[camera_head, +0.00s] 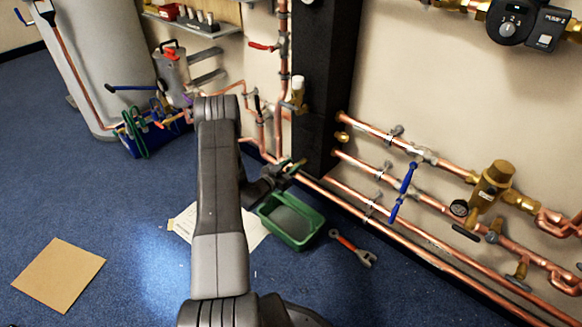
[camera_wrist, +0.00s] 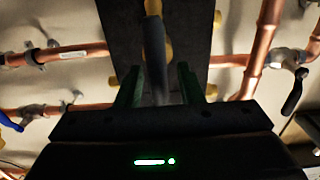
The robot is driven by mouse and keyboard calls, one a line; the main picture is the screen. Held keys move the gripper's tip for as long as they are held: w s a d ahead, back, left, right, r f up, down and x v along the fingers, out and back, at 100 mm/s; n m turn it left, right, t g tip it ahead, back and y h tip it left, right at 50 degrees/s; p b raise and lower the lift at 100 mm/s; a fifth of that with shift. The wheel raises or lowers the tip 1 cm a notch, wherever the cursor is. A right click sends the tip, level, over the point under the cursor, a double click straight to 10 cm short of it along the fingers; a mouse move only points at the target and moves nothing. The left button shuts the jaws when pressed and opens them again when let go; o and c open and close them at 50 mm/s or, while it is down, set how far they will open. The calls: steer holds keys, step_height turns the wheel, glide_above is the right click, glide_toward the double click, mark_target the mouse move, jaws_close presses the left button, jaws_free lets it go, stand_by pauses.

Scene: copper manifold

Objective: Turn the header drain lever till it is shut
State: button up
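My gripper (camera_head: 288,169) is low beside the foot of the black column, just above the copper pipes, and mostly hidden by my arm in the head view. In the wrist view its two green fingers (camera_wrist: 160,78) stand apart. A grey lever-like bar (camera_wrist: 153,50) below a brass fitting (camera_wrist: 152,8) reaches in between them, nearer the left finger. I take it for the header drain lever; no label shows. I cannot tell whether a finger touches it. In the head view this lever cannot be made out behind the gripper.
A green tray (camera_head: 291,238) stands on the floor below the gripper, with a red-handled wrench (camera_head: 354,249) beside it. Copper pipes (camera_head: 400,241) run along the wall. Blue levers (camera_head: 407,178) and a brass valve (camera_head: 491,187) are to the right. The floor at left is mostly clear.

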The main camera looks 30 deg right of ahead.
jaws_close()
steer(key=shift+s+f+b, duration=0.1)
steer(key=shift+b, duration=0.2)
steer(key=m+b, duration=0.3)
steer(key=shift+s+d+f+m+b, duration=0.2)
steer(key=shift+s+f+m+b, duration=0.1)
steer(key=shift+s+b, duration=0.1)
steer(key=shift+s+d+f+m+b, duration=0.1)
steer(key=shift+s+f+m+b, duration=0.25)
steer(key=shift+m, duration=2.1)
steer(key=shift+s+d+f+m+b, duration=0.25)
steer(key=shift+m+b, duration=0.35)
steer(key=shift+m, duration=1.9)
steer(key=shift+s+a+f+m+b, duration=0.15)
steer(key=shift+f+m+b, duration=0.3)
steer(key=shift+m, duration=2)
steer(key=shift+d, duration=0.1)
